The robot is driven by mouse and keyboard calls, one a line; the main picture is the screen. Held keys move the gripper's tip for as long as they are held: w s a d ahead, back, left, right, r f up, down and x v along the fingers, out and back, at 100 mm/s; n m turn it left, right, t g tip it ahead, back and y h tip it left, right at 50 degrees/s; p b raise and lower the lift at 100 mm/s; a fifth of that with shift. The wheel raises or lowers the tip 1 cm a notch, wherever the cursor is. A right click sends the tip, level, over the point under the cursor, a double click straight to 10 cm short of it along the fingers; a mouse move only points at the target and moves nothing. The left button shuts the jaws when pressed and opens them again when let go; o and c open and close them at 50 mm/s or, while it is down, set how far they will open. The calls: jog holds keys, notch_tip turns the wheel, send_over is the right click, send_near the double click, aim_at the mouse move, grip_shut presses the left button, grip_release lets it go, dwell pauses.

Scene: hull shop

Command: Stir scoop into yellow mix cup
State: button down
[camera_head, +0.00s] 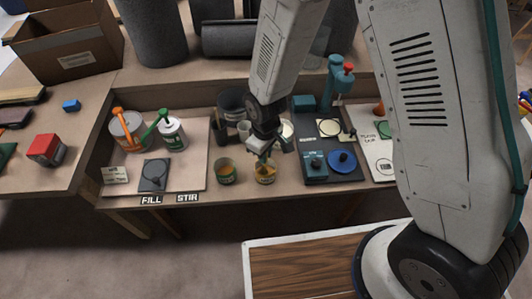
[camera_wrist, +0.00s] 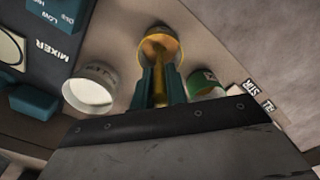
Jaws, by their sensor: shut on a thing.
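My gripper (camera_head: 264,156) points down just above a small cup (camera_head: 265,176) with yellow-orange contents at the front of the bench. In the wrist view its teal fingers (camera_wrist: 162,84) are shut on a yellow scoop (camera_wrist: 160,70). The scoop's far end lies within the rim of the yellow mix cup (camera_wrist: 160,36); how deep it sits is hidden. A second cup (camera_head: 226,173) with orange-yellow contents and a green band stands just left, apart from it. It also shows in the wrist view (camera_wrist: 207,88).
A cup with white contents (camera_wrist: 92,88) stands close by. A dark mixer board (camera_head: 345,173) lies to the right. FILL and STIR labels mark the front edge.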

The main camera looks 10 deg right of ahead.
jog(key=shift+r, duration=3.5)
jog(key=shift+r, duration=2.5)
